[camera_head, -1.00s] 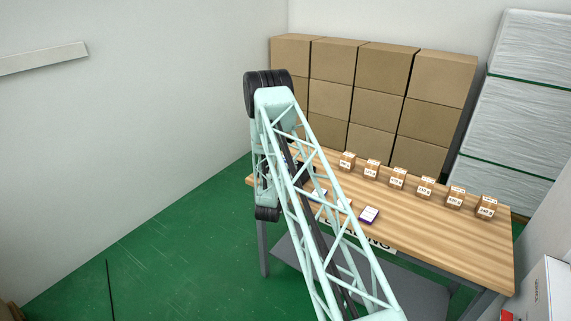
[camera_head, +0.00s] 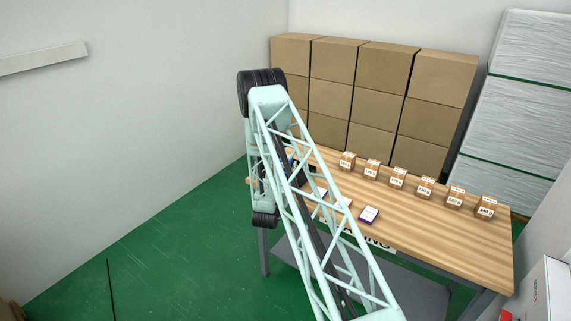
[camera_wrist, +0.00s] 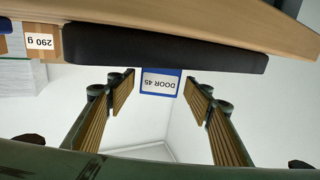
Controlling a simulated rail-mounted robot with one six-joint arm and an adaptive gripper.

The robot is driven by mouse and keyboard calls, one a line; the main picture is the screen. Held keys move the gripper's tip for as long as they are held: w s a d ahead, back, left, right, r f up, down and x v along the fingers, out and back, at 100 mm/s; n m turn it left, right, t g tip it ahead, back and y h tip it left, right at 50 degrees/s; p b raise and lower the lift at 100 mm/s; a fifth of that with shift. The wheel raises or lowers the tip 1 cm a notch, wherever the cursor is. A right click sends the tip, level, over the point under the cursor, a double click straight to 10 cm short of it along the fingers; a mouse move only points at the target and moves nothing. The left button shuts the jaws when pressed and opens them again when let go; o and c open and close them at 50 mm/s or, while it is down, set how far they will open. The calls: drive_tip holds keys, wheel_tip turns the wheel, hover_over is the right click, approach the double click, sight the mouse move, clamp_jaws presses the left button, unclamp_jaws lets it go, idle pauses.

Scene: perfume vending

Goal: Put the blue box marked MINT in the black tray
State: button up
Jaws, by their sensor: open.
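The word MINT cannot be read on anything in view. In the head view, a small box with a white top and blue-purple sides (camera_head: 369,215) lies near the table's front edge; its print is too small to read. Pale shapes to its left are partly hidden by my arm. In the wrist view, upside down, a long black piece that looks like the black tray (camera_wrist: 160,50) lies along the table. My gripper (camera_wrist: 159,86) is open, its ribbed fingers apart, with nothing held. It is hidden behind my arm in the head view.
A blue-edged DOOR 45 sign (camera_wrist: 160,81) shows between my fingers, apparently beyond them. Several small brown boxes with weight labels (camera_head: 397,178) stand along the back of the wooden table (camera_head: 440,230). Large cartons (camera_head: 385,68) are stacked behind. The table's right front is clear.

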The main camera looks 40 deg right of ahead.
drive_tip(key=v, duration=0.8)
drive_tip(key=shift+s, duration=0.1)
idle(0.5)
